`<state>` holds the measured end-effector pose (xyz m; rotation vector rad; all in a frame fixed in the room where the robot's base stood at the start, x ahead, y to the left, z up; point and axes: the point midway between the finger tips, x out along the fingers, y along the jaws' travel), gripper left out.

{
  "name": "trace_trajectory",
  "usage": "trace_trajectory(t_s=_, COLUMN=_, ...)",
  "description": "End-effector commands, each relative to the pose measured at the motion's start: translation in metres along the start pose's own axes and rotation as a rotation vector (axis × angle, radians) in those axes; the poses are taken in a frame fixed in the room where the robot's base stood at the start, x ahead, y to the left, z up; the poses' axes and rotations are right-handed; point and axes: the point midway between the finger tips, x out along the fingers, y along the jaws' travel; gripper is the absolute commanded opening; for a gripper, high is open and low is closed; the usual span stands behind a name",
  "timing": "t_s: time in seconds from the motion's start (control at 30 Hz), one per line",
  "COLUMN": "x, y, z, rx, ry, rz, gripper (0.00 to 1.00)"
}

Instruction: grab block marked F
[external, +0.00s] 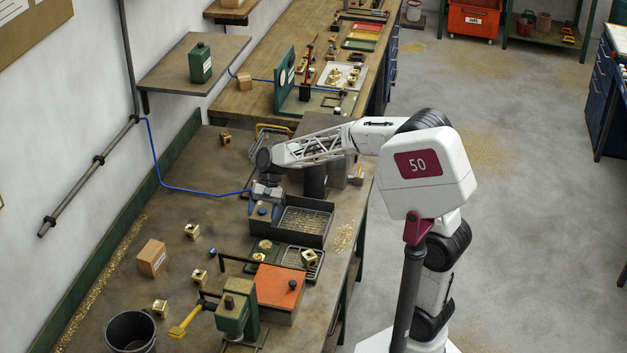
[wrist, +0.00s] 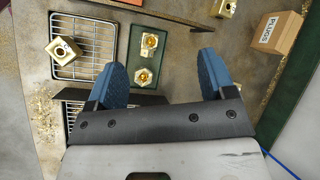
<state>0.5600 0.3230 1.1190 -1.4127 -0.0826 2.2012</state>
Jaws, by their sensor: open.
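Several small brass blocks are in view, but I cannot read a letter F on any of them. One brass block (external: 309,258) sits on a wire rack; it also shows at the left in the wrist view (wrist: 63,49). Others stand on the bench: one block (external: 192,231), a second block (external: 199,277) and a third block (external: 160,308). Another block (external: 225,138) lies farther back by the wall. My gripper (external: 264,212) is above the bench beside the dark tray. In the wrist view its blue fingers (wrist: 162,68) are spread apart, with nothing held between them.
A green plate (wrist: 137,55) with two brass fittings lies ahead of the fingers. A dark mesh tray (external: 318,212), an orange-topped box (external: 279,285), a green press (external: 235,310) and a black bucket (external: 130,332) crowd the bench. A carton marked PLUGS (wrist: 275,33) stands at right.

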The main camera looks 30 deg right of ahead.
Motion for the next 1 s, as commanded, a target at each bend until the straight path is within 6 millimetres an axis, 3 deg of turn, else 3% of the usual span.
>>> trace_trajectory(t_s=0.2, x=0.041, y=-0.056, z=-0.013, rx=0.059, ry=-0.105, rz=-0.012, gripper=0.77)
trace_trajectory(t_s=0.57, x=0.118, y=-0.14, z=-0.026, rx=0.164, ry=-0.274, rz=-0.018, gripper=0.77)
trace_trajectory(t_s=1.0, x=0.235, y=-0.231, z=-0.027, rx=0.298, ry=-0.477, rz=0.004, gripper=0.77)
